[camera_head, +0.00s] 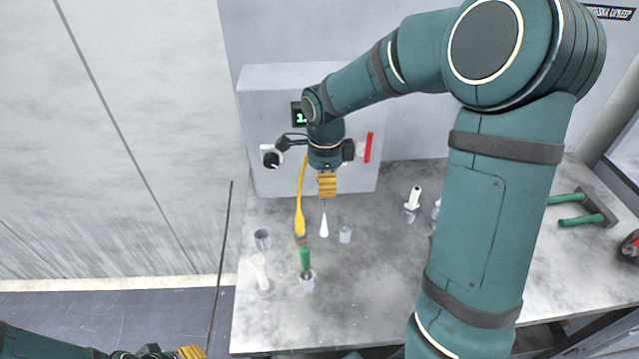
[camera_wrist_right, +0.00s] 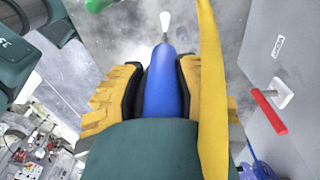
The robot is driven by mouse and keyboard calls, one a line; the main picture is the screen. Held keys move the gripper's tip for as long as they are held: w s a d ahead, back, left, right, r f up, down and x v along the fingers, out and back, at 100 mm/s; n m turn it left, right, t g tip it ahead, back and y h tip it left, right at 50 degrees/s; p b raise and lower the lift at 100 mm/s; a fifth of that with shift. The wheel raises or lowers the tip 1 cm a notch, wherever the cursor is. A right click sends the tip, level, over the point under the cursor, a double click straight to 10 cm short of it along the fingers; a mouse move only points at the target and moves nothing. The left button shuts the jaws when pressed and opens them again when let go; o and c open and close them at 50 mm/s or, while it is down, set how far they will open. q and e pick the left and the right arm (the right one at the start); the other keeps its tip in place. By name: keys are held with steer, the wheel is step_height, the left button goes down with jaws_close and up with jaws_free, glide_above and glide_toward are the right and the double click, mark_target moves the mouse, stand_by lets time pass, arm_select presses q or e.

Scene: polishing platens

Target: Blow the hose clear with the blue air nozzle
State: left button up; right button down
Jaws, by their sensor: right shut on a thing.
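My right gripper (camera_head: 326,186) is shut on the blue air nozzle (camera_wrist_right: 167,85), which sits between its yellow pads in the right wrist view. In the head view it points down above the bench; a white cone (camera_head: 324,225) shows below its thin tip. I cannot tell if the cone touches anything. A yellow hose (camera_head: 302,190) hangs just left of the gripper, thicker at its lower end; it also passes right of the nozzle in the wrist view (camera_wrist_right: 213,90). My left gripper (camera_head: 188,352) is partly cut off at the bottom edge; its opening is unclear.
The grey bench (camera_head: 365,285) holds a green-handled tool in a clear cup (camera_head: 307,281), a white piece (camera_head: 261,272), small cups and a white bottle (camera_head: 413,198). Behind is a panel with a red handle (camera_head: 368,147). Green handles (camera_head: 575,215) lie right. The bench's front middle is clear.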

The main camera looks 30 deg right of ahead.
steer(key=shift+d, duration=3.9)
steer(key=shift+w+f+b, duration=0.15)
steer(key=shift+f+b, duration=4.55)
steer(key=shift+f, duration=3.9)
steer(key=c, duration=0.6)
jaws_free()
steer(key=shift+r, duration=0.15)
